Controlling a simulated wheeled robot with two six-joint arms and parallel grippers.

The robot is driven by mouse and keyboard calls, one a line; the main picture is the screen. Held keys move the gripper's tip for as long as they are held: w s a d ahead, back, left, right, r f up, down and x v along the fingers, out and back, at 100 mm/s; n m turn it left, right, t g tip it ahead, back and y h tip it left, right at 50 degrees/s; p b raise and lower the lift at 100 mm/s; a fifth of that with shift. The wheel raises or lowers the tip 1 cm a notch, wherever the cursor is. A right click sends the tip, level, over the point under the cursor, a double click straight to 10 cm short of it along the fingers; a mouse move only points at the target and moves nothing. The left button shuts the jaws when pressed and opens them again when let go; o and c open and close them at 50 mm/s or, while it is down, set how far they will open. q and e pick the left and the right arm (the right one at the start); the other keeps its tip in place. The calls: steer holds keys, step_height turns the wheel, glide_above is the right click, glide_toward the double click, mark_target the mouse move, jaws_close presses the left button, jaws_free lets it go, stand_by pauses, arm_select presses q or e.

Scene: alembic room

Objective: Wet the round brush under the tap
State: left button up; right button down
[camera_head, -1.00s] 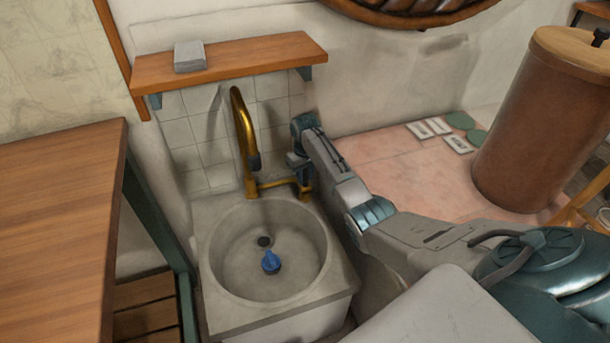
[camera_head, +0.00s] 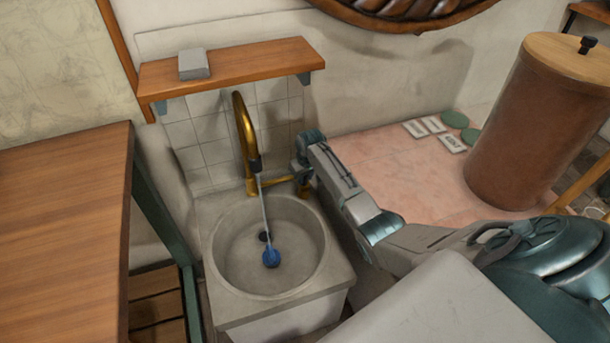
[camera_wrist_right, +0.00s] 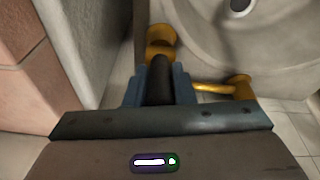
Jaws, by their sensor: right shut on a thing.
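The round brush (camera_head: 271,257), its blue round part uppermost, sits in the stone sink (camera_head: 230,285), close to the dark drain (camera_head: 265,236). The brass tap (camera_head: 240,120) arches over the basin, and a thin stream of water (camera_head: 264,205) runs from its dark nozzle down to the brush. My right gripper (camera_head: 303,187) is beside the tap's base at the sink's back right corner. In the right wrist view my right gripper (camera_wrist_right: 158,88) is shut on the tap's dark handle (camera_wrist_right: 159,78), between brass fittings (camera_wrist_right: 225,88). My left gripper is out of view.
A wooden shelf (camera_head: 240,65) with a grey block (camera_head: 194,64) hangs above the tap. A wooden table (camera_head: 60,230) stands left of the sink. On the right, a pink tiled surface (camera_head: 390,175) holds small tiles and a large brown cylinder (camera_head: 525,130).

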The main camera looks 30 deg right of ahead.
steer(key=c, duration=1.2)
jaws_free()
steer(key=shift+c, duration=0.2)
steer(key=shift+r, duration=0.3)
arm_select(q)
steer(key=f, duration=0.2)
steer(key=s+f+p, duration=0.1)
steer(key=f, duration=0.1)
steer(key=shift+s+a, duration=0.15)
arm_select(e)
steer(key=v, duration=1)
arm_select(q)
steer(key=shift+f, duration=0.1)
arm_select(e)
steer(key=shift+s, duration=0.1)
